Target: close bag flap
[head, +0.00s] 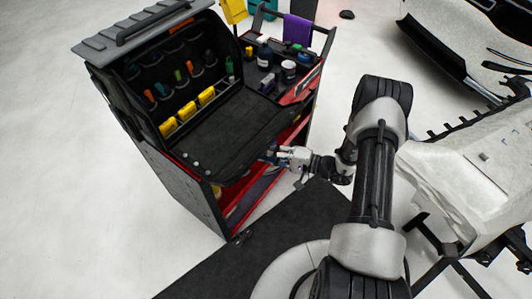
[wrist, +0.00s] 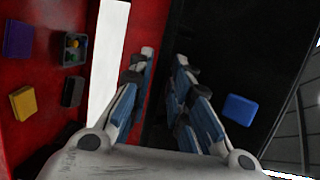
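The black tool bag (head: 158,75) stands open on the cart. Its tool-lined back panel is raised, and its black flap (head: 225,125) lies folded down flat toward me. My gripper (head: 268,154) is at the flap's near right edge in the head view. In the wrist view the two fingers of my gripper (wrist: 165,56) are partly apart, with a narrow gap between the tips. A black surface (wrist: 215,60), which looks like the flap, lies beside and behind the right finger. I cannot tell whether the fingers touch the flap edge.
The red and black cart (head: 180,195) carries bottles and jars (head: 289,70) at the right and a purple cloth (head: 297,30). A dark mat (head: 260,245) lies on the floor. A white car (head: 475,40) and a pale covered panel (head: 465,170) are at the right.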

